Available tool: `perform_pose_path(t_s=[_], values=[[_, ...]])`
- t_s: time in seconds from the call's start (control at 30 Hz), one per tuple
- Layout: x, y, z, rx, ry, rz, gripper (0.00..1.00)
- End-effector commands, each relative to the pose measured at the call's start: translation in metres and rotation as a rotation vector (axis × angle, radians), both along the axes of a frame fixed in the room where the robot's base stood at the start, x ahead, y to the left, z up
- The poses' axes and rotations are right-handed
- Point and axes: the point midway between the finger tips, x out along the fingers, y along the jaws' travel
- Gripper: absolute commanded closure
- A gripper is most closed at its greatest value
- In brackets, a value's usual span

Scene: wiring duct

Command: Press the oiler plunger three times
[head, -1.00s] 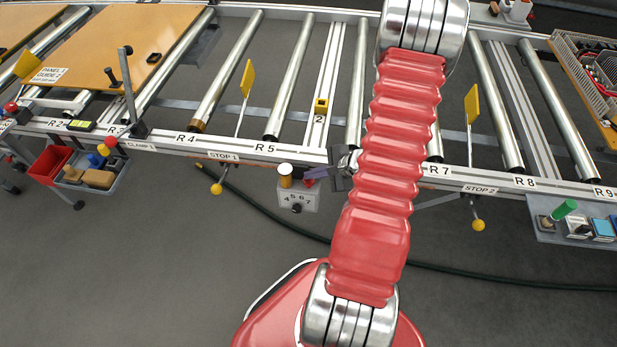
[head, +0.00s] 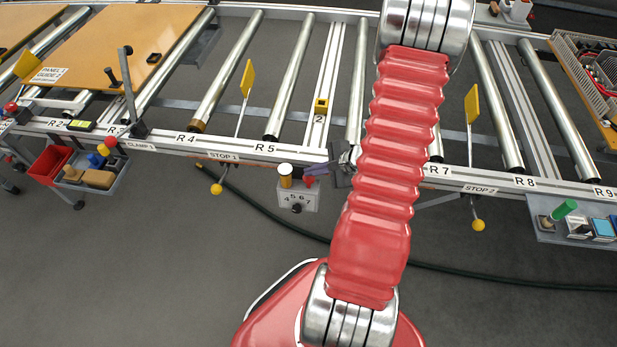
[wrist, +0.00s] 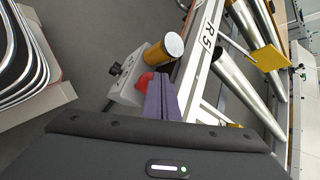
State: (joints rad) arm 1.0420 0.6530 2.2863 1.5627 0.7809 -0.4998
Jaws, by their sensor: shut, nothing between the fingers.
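The oiler (head: 298,196) is a grey box with a dial and numbers, fixed below the front rail near the R 5 label. It carries an amber cylinder with a white top (head: 285,175). Its red plunger knob (head: 309,182) sits to the right of the cylinder. My gripper (head: 309,170) has purple fingers, shut and empty, with their tips just above the red knob. The wrist view shows the box (wrist: 128,78), the cylinder (wrist: 163,49) and the knob (wrist: 147,82), partly covered by the fingers (wrist: 157,90). I cannot tell whether the tips touch the knob.
The roller conveyor rail (head: 265,149) runs behind the oiler. The STOP 1 lever (head: 216,188) with its yellow knob is to the left. A grey bin (head: 95,175) hangs farther left. A dark cable (head: 260,210) lies on the otherwise clear floor.

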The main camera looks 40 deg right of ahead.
Motion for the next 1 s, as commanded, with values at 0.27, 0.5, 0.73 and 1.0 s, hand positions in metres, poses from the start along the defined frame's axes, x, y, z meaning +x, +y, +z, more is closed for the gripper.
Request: perform_pose_path(t_s=[0.27, 0.5, 0.73, 1.0], values=[[0.0, 0.0, 0.008, -0.001, 0.0, 0.001, 1.0], [0.0, 0.0, 0.008, -0.001, -0.001, 0.0, 1.0], [0.001, -0.001, 0.019, -0.003, -0.003, 0.0, 1.0], [0.0, 0.0, 0.038, -0.003, -0.002, 0.001, 1.0]])
